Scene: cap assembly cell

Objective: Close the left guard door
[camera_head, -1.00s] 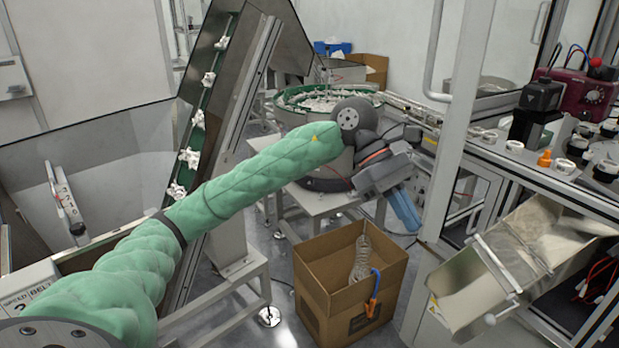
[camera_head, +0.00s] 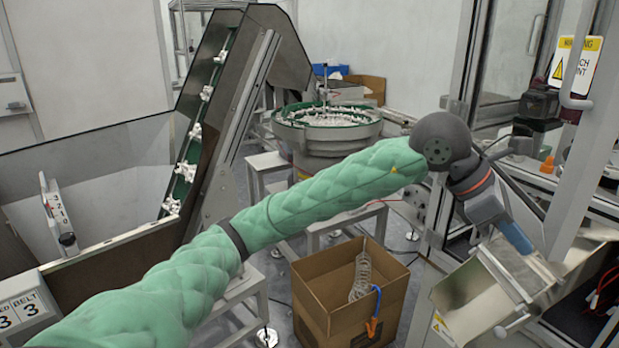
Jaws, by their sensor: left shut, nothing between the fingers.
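The left guard door (camera_head: 588,135) is a tall grey frame with a clear pane, a white bar handle (camera_head: 577,62) and a yellow warning sign. It stands at the right of the head view and looks partly swung out; its exact gap to the machine is hard to judge. My left gripper (camera_head: 522,243) has blue fingers, is shut and empty, and points down and right. It is just left of the door's upright near its lower part; I cannot tell whether they touch. My right gripper is out of view.
A metal chute (camera_head: 470,285) lies just below my left gripper. An open cardboard box (camera_head: 335,305) stands on the floor below my arm. A bowl feeder (camera_head: 325,125) and an inclined conveyor (camera_head: 205,110) are behind. The machine's corner post (camera_head: 465,65) is left of the door.

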